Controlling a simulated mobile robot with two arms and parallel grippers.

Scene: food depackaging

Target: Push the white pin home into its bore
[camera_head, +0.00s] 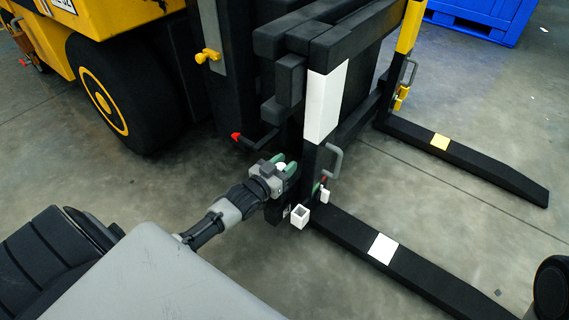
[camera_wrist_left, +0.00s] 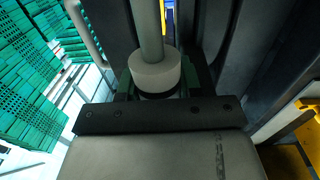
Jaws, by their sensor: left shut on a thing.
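My left gripper (camera_head: 284,168) is at the side of the near fork's upright, its green fingertips shut on the white pin (camera_head: 281,166). In the left wrist view the pin shows as a thick white round head (camera_wrist_left: 155,72) with a pale grey rod (camera_wrist_left: 150,28) rising from it. My right gripper is not in view.
An open white square holder (camera_head: 300,217) and a small white tag (camera_head: 324,194) sit low by the near fork (camera_head: 410,270). A grey handle (camera_head: 334,160) is just right of the gripper. A red-tipped lever (camera_head: 237,137) is to the left. Yellow forklift (camera_head: 120,15) behind.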

